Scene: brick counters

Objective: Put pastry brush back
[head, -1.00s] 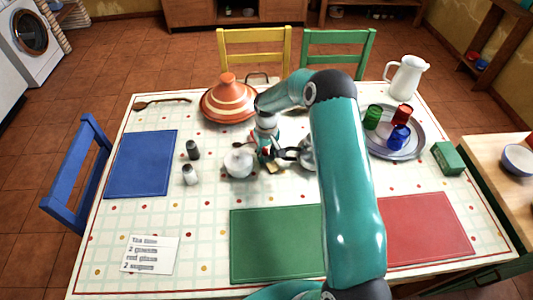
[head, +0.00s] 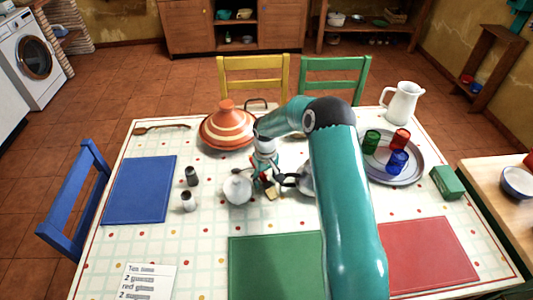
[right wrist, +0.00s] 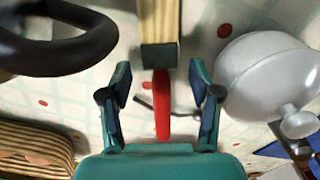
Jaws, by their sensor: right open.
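The pastry brush, with a red handle (right wrist: 161,108), a dark band and a tan end, lies on the table between my right gripper's fingers in the right wrist view. Its tan end (head: 270,193) shows in the head view. My right gripper (right wrist: 160,68) is open, with a finger on each side of the handle and gaps visible. In the head view my right gripper (head: 264,183) is low over the table, partly hiding the brush. My left gripper is not in view.
A white lidded bowl (head: 238,190) stands close left of the brush; a dark-handled vessel (head: 305,183) is close right, partly behind my arm. A striped tagine (head: 228,130) stands behind. A tray (head: 378,177) with glasses is at right. The front-left tabletop is mostly clear.

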